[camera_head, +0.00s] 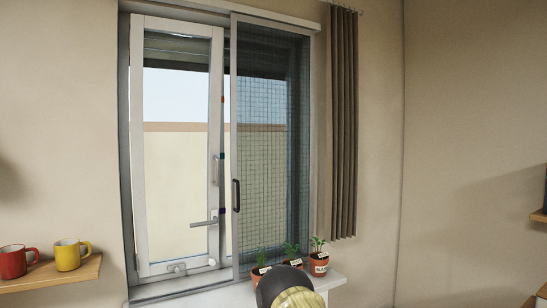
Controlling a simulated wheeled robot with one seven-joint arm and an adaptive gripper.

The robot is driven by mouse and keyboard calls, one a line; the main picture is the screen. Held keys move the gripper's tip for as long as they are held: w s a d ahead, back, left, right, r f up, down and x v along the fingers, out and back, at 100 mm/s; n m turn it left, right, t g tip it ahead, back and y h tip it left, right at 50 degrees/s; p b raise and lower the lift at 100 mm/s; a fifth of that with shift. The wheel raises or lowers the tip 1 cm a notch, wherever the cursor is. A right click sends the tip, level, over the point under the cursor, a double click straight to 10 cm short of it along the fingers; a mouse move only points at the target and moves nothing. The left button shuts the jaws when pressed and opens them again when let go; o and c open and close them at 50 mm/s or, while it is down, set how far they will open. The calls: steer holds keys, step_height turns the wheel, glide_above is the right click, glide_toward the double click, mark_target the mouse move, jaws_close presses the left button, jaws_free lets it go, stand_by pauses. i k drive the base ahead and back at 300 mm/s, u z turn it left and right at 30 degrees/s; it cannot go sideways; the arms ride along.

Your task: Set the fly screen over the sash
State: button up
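The fly screen (270,150) is a dark grid mesh in a grey frame. It stands upright over the right half of the window, with a dark upright pull handle (236,195) on its left edge. The sash (140,150) is a white-framed glass panel on the left, with a lever handle (204,223) low on its right side. The screen does not cover most of the sash; its left edge stands just right of the sash's right stile. A dark and yellowish rounded part, likely of my arm, shows at the bottom centre. My gripper's fingers are not visible.
Several potted plants (320,262) stand on the white sill (329,281) below the screen. A brown curtain (343,125) hangs at the right. A red mug (13,262) and a yellow mug (68,256) sit on a wooden shelf (50,277) at the left.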

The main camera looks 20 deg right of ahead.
mark_target(234, 17)
steer(key=z, duration=0.05)
steer(key=k, duration=0.6)
steer(key=z, duration=0.5)
steer(key=i, duration=1.3)
steer(key=u, duration=0.7)
